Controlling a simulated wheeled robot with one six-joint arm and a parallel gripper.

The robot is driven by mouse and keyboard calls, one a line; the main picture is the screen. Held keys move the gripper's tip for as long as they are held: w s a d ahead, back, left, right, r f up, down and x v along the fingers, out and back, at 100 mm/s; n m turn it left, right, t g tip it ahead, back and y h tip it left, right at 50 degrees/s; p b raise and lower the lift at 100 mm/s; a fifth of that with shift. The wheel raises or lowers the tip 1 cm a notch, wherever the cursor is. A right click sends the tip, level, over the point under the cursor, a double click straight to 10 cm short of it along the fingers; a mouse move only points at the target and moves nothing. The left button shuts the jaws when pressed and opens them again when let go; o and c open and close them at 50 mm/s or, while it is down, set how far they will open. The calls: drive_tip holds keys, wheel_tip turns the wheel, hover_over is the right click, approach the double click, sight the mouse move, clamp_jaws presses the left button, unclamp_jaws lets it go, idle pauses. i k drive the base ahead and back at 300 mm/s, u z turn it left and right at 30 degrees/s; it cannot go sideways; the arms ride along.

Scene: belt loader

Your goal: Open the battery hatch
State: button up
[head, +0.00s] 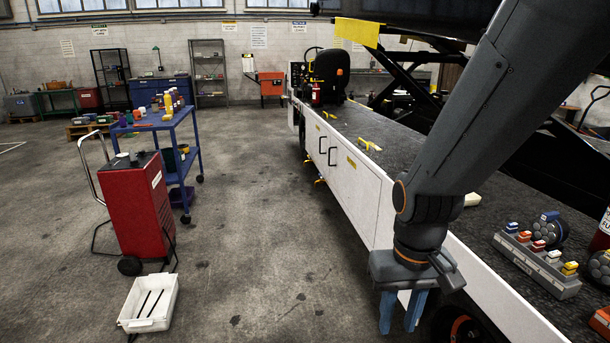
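The belt loader's white side (357,188) runs along the right half of the head view. Two panels in it carry upright black handles, a nearer one (333,152) and a farther one (322,144), and both look shut. I cannot tell for certain which panel is the battery hatch. My gripper (402,312) hangs fingers down at the bottom, nearer to me than the handles and apart from them. Its two blue fingers are spread with nothing between them. My arm hides part of the loader's side and deck.
Yellow fittings (370,144) stand along the dark deck edge. A block of coloured connectors (537,263) lies on the deck at right. A red wheeled unit (139,205), a white tray (149,303) and a blue cart (166,122) stand left. Open floor lies between them and the loader.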

sight(394, 151)
drive_tip(key=i, duration=3.7)
